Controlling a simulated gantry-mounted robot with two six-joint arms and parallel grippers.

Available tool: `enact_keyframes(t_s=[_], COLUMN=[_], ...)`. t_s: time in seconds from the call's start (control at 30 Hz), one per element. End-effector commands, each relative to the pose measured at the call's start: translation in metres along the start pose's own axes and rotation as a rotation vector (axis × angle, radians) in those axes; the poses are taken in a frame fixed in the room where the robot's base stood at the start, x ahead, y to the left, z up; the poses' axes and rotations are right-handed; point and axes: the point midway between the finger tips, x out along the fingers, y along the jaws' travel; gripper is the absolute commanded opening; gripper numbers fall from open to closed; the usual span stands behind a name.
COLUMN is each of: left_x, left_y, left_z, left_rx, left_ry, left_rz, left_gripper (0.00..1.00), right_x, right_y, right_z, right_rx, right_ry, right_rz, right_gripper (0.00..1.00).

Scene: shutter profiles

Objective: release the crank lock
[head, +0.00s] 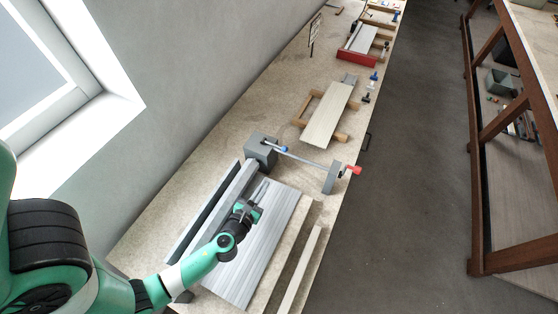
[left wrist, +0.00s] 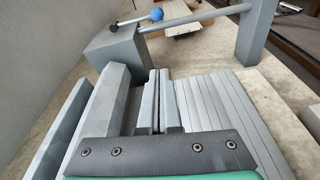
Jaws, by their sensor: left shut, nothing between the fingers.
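A grey box (head: 260,150) stands on the bench beyond the slats, with a small lever ending in a blue ball (head: 283,149). In the left wrist view the box (left wrist: 118,50) and the blue ball (left wrist: 157,15) show at the top. A bar (head: 305,160) runs from the box to a grey post (head: 332,178) with a red crank handle (head: 352,170). My left gripper (head: 263,186) is shut and empty above the grey slats (head: 265,240), short of the box and apart from the lever. Its closed fingers (left wrist: 160,100) point towards the box. My right gripper is not in view.
Long grey profiles (head: 205,220) lie left of the slats. A pale board (head: 328,115) on wooden supports and a red-fronted tray (head: 356,58) stand farther along the bench. A wooden strip (head: 300,270) lies near the right edge. A wooden rack (head: 490,140) stands across the aisle.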

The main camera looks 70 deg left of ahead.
Motion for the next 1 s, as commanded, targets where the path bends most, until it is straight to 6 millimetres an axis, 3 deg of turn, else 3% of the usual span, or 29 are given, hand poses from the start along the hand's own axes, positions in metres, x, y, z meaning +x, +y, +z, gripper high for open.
enact_keyframes(t_s=[0.27,0.67,0.7,0.8,1.0], left_x=[0.022,0.105,0.103,0.106,0.110], left_y=[0.000,0.000,0.001,0.000,0.000], left_z=[0.001,0.003,0.019,0.032,0.041], left_rx=[-0.002,-0.002,-0.003,-0.003,-0.002], left_ry=[-0.002,-0.003,-0.003,-0.002,-0.001], left_rz=[0.002,0.002,0.000,-0.001,-0.001], left_gripper=[0.00,0.00,0.00,0.00,0.00], right_x=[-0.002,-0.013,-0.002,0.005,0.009], right_y=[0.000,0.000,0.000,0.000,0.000], right_z=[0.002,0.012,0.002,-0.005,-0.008], right_rx=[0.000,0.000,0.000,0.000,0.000], right_ry=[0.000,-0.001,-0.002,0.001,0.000], right_rz=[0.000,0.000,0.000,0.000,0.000], right_gripper=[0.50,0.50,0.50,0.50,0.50])
